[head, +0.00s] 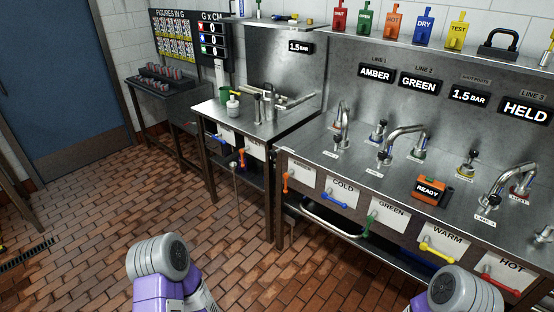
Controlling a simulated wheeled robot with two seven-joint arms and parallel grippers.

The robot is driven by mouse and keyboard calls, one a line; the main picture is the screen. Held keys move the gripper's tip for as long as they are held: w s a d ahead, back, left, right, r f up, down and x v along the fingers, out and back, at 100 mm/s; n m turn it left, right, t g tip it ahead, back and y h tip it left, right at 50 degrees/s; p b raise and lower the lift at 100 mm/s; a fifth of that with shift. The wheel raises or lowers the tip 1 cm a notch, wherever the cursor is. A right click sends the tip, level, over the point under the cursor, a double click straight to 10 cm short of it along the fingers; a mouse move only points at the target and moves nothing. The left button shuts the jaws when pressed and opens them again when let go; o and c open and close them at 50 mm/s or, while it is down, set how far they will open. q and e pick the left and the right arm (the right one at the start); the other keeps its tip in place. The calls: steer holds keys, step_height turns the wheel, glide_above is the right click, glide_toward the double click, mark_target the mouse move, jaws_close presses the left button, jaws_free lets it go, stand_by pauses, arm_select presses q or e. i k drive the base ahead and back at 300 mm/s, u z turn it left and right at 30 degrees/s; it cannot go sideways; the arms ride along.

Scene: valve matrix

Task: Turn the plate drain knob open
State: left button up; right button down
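No knob in the head view carries a readable plate drain label, so I cannot tell which one it is. Small fittings with coloured parts stand on the steel counter (330,152): a blue one (379,130) and a yellow one (469,163). Coloured levers line the counter's front: orange (286,183), blue (334,202), green (367,222), yellow (440,252) and red (500,284). The smaller left bench has a blue lever (215,141) and an orange lever (242,157). Only my purple and grey arm parts show at the bottom edge; neither gripper is visible.
Curved taps (400,140) rise from the counter. An orange box reading READY (430,190) sits among them. A rail (330,219) runs below the front. Coloured tags (394,25) stand on the top shelf. The brick floor (110,210) at left is mostly clear.

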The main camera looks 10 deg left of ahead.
mark_target(272, 154)
steer(key=z, duration=0.1)
steer(key=i, duration=1.1)
steer(key=u, duration=0.55)
